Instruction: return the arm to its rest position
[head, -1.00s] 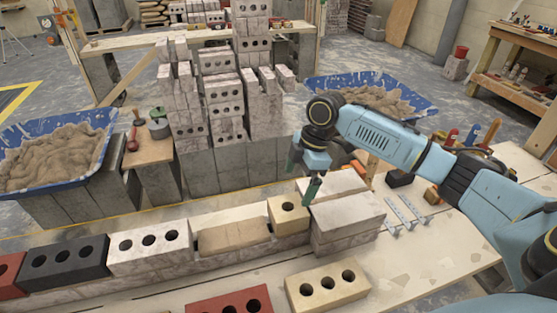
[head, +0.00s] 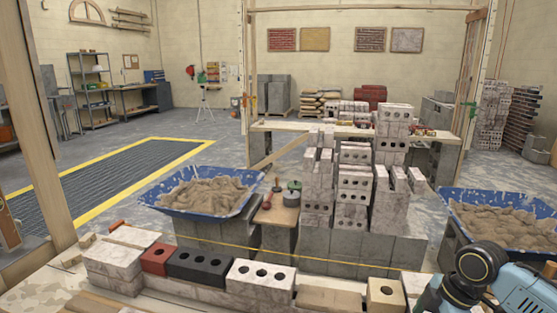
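My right arm comes in at the bottom right corner, light blue with a dark round joint. Its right gripper (head: 440,301) is partly cut off by the lower picture edge, and its fingertips do not show, so I cannot tell whether it is open. It is near the right end of the brick row, beside a cream brick (head: 386,292). My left gripper is not in view.
The row also holds a white brick (head: 260,277), a dark brick (head: 199,266) and a red brick (head: 155,258). Blue mortar tubs stand behind, left (head: 240,206) and right (head: 452,207). Stacked blocks (head: 355,180) rise between them. Floor at left is open.

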